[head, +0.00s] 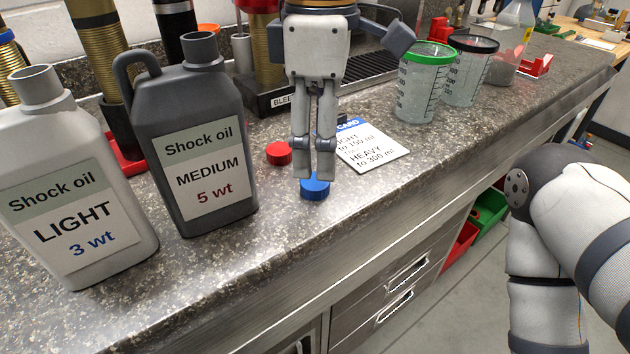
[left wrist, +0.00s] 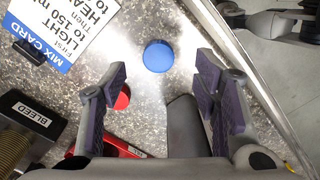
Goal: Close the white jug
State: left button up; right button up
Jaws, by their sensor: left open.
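The white jug (head: 68,190), labelled Shock oil LIGHT 3 wt, stands upright at the left of the counter in the head view. Its neck (head: 37,88) is open, with no cap on it. A blue cap (head: 315,187) lies on the counter near the front edge, and a red cap (head: 278,153) lies behind it to the left. My left gripper (head: 313,172) points down over the blue cap, open and empty. In the left wrist view the blue cap (left wrist: 158,56) shows beyond the fingertips, clear of both fingers. My right gripper is out of view.
A grey jug (head: 205,150), labelled MEDIUM 5 wt, stands uncapped between the white jug and my left gripper. A mix card (head: 372,150) lies right of the gripper. Measuring cups (head: 425,90) stand further right. The counter's front strip is clear.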

aim_at(315, 181)
pick_arm(q)
jog(key=f, duration=0.5)
jog(key=shift+w+a+f, duration=0.1)
jog(key=shift+w+a, duration=0.05)
jog(key=shift+a, duration=0.1)
jog(key=shift+c, duration=0.6)
jog(key=c, duration=0.7)
